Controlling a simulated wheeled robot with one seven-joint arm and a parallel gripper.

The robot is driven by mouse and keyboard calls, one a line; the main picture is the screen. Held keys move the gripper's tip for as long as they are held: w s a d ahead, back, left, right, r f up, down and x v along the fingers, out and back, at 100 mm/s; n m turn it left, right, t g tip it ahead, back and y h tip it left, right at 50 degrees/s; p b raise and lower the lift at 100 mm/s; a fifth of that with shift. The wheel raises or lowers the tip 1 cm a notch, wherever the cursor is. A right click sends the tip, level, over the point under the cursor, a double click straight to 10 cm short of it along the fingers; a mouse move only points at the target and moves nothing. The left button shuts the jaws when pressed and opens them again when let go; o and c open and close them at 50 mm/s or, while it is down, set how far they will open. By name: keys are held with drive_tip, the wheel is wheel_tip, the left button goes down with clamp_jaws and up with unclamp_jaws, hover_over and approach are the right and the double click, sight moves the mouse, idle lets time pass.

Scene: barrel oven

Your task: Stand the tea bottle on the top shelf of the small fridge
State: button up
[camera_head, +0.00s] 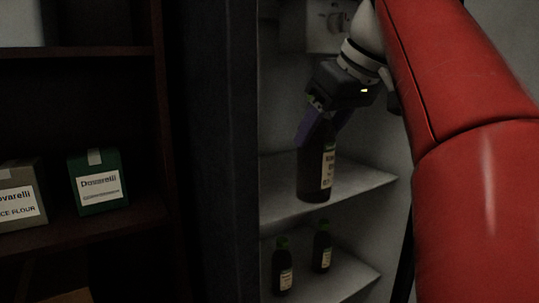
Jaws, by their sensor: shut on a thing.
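The tea bottle (315,176) is dark with a pale label and is upright inside the small fridge. My gripper (323,124) is shut on its upper part from above, and the fingers hide its neck and cap. The bottle's base shows against the top shelf (362,181), near its front edge. I cannot tell whether the base touches the shelf or hangs just above it. My red arm comes in from the right and covers the right side of the fridge.
Two smaller dark bottles with green caps, one on the left (283,267) and one on the right (322,246), stand on the shelf below. A dark upright panel (215,150) borders the fridge's left side. Boxes, including a green one (98,182), sit on a dark shelf at left.

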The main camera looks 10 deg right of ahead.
drive_tip(key=w+a+p, duration=0.2)
drive_tip(key=w, duration=0.6)
drive_tip(key=w+a+p, duration=0.2)
drive_tip(key=w+a, duration=0.1)
drive_tip(key=w, duration=0.4)
wheel_tip(320, 180, down, 7)
drive_tip(key=w+b, duration=0.1)
drive_tip(key=b, duration=0.1)
drive_tip(key=shift+w+a, duration=0.1)
drive_tip(key=shift+f, duration=0.1)
drive_tip(key=o, duration=1.3)
